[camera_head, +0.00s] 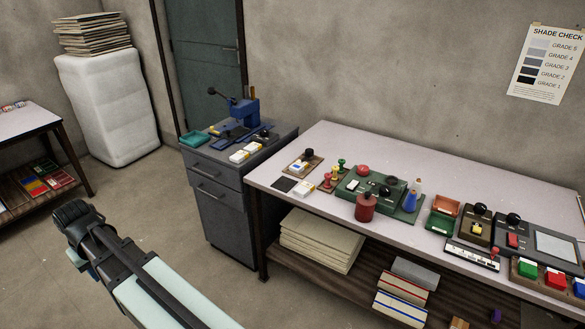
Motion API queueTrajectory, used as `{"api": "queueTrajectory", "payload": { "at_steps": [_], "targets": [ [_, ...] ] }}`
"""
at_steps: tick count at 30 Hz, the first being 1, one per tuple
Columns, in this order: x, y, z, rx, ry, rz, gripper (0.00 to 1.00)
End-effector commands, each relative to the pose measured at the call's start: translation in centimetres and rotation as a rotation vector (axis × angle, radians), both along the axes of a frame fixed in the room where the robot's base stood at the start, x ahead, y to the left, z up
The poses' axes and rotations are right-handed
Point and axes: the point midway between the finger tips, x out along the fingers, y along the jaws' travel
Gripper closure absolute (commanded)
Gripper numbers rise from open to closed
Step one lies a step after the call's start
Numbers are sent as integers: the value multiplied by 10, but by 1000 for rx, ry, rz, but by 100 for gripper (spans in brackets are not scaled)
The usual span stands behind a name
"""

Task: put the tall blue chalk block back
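Which thing is the tall blue chalk block is not clear from here. A blue upright piece (410,201) stands on the green board. A small violet-blue piece (496,315) is on the table's lower shelf. My arm reaches in from the bottom, and its black end (76,217) is over the floor at left, far from these things. Its fingers cannot be made out.
The long table (320,143) also holds stamps, a red jar (367,207) and trays. A grey cabinet (219,208) with a blue press (242,111) stands left of it. A low table (18,122) is at far left. The floor between is clear.

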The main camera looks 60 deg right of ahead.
Motion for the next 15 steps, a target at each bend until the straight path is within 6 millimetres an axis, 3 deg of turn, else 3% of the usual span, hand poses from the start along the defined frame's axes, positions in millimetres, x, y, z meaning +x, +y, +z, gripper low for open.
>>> {"api": "queueTrajectory", "payload": {
  "at_steps": [8,15],
  "targets": [
    [0,-17,0,0,0,-27,91],
    [-5,-78,0,0,1,-125,91]
  ]
}}
